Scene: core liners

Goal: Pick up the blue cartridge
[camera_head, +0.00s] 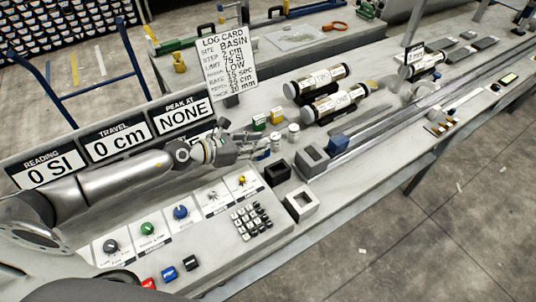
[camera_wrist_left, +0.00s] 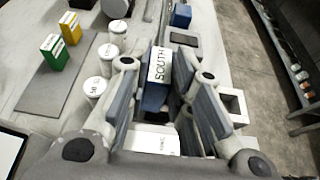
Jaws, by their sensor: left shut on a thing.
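The blue cartridge (camera_wrist_left: 153,98) is a small blue block with a white label reading SOUTH. In the left wrist view it stands between the two fingers of my left gripper (camera_wrist_left: 165,105), which is shut on it. In the head view my left gripper (camera_head: 262,148) reaches in from the left over the bench, beside the white canisters; the cartridge is mostly hidden there by the fingers. The right gripper is not in view.
A green cartridge (camera_head: 258,122) and a yellow one (camera_head: 275,116) stand behind the gripper. White canisters (camera_head: 293,132) stand close by. A black open box (camera_head: 277,173), a white open box (camera_head: 300,203) and a grey block (camera_head: 313,160) lie to the right.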

